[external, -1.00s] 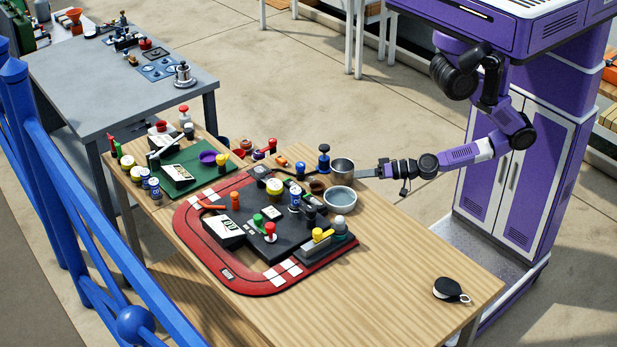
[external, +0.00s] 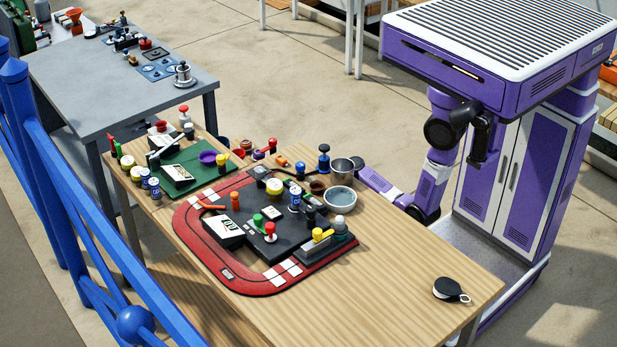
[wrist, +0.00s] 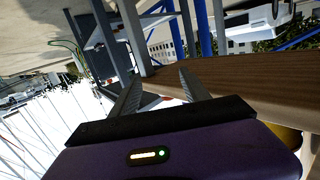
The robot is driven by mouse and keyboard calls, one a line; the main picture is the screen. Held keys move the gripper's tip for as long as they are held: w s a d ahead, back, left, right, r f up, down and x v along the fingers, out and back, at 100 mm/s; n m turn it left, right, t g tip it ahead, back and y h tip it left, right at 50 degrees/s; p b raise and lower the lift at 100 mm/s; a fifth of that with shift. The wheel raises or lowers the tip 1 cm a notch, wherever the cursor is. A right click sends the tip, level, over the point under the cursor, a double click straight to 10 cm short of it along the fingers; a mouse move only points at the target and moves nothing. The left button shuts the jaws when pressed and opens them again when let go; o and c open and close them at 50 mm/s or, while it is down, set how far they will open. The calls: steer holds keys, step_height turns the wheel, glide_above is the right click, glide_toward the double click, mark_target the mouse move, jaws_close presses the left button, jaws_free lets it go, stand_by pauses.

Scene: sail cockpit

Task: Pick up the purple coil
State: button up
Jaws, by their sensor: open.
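The purple coil (external: 207,157) lies on the green mat (external: 212,177) at the far left part of the wooden table in the external view. It looks like a small purple ring; I cannot make it out in the wrist view. My gripper (wrist: 158,82) shows in the wrist view with its two fingers apart and nothing between them. It is beside and below the wooden table's edge (wrist: 240,85), well apart from the coil. In the external view my gripper is hidden behind the table and the bowls.
Metal bowls (external: 341,198) stand near the table edge on my side. A red track-shaped board (external: 190,232) with black blocks and colored knobs fills the middle. A black round case (external: 447,289) lies at the near right corner. The table's right part is mostly clear.

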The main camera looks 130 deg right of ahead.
steer(key=s+d+r+n+t+y+b, duration=0.1)
steer(key=s+d+r+n, duration=0.15)
steer(key=d, duration=0.35)
steer(key=n+t+y+p, duration=0.3)
steer(key=n+y+p, duration=0.25)
steer(key=y, duration=0.25)
glide_toward(259, 156)
steer(key=s+d, duration=0.2)
steer(key=d, duration=0.1)
steer(key=shift+y, duration=0.4)
steer(key=shift+a+x, duration=0.15)
steer(key=shift+x, duration=1.85)
steer(key=shift+a+x, duration=0.2)
steer(key=shift+x, duration=1.8)
steer(key=shift+w+r, duration=0.1)
jaws_close()
steer(key=shift+r, duration=0.15)
